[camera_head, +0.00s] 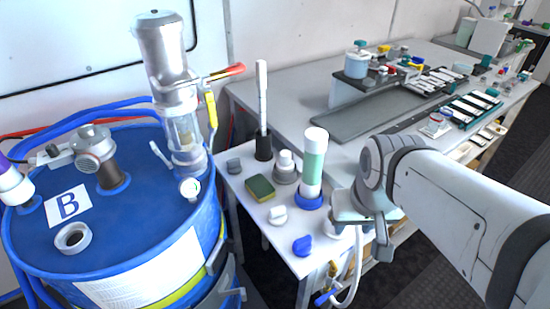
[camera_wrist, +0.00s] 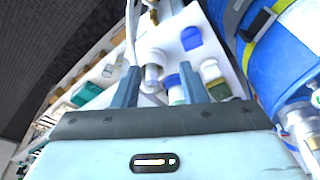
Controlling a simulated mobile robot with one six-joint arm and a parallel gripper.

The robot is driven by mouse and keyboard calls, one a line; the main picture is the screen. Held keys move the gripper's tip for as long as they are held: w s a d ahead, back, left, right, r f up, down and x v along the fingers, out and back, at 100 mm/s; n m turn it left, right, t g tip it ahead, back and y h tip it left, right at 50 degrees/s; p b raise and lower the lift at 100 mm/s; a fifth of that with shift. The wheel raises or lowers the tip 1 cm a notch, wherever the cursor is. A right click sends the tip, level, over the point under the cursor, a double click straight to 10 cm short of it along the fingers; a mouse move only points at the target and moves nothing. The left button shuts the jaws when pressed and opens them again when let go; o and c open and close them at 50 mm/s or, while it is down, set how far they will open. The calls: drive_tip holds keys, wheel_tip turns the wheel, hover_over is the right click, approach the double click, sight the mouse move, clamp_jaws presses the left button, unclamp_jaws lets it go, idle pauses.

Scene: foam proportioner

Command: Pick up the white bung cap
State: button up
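The white bung cap (camera_head: 277,214) sits on the small white side table in the head view, left of the blue bung cap (camera_head: 302,245) and in front of the sponge. In the wrist view, a small white shape (camera_wrist: 210,70) near the blue cap (camera_wrist: 191,38) appears to be the same white cap. My gripper (camera_head: 360,235) is at the right of the side table, apart from the white cap. In the wrist view its two fingers (camera_wrist: 161,84) stand apart, with no cap held between them.
A white hose (camera_head: 355,265) hangs near my gripper. A sponge (camera_head: 260,188) lies behind the cap. The blue drum (camera_head: 130,250) stands left, with a white ring (camera_head: 73,237) on top.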

drive_tip(key=shift+o, duration=0.8)
drive_tip(key=shift+w, duration=0.2)
drive_tip(key=o, duration=0.5)
drive_tip(key=w+a+f+n+g+b, duration=0.1)
drive_tip(key=w+a+f+n+b, duration=0.1)
drive_tip(key=w, duration=0.6)
drive_tip(key=shift+w+a+f+b, duration=0.4)
drive_tip(key=shift+a+f, duration=0.25)
drive_tip(key=shift+a, duration=0.35)
drive_tip(key=n+g+b, duration=0.2)
drive_tip(key=n+b, duration=0.1)
hover_over(278, 208)
drive_tip(key=d, duration=0.1)
wheel_tip(278, 208, down, 8)
drive_tip(key=shift+a+f, duration=0.2)
drive_tip(key=shift+f, duration=1.25)
drive_tip(key=shift+a+f, duration=0.15)
drive_tip(key=shift+f, duration=1.3)
drive_tip(key=shift+a+f, duration=0.2)
drive_tip(key=shift+f, duration=1.25)
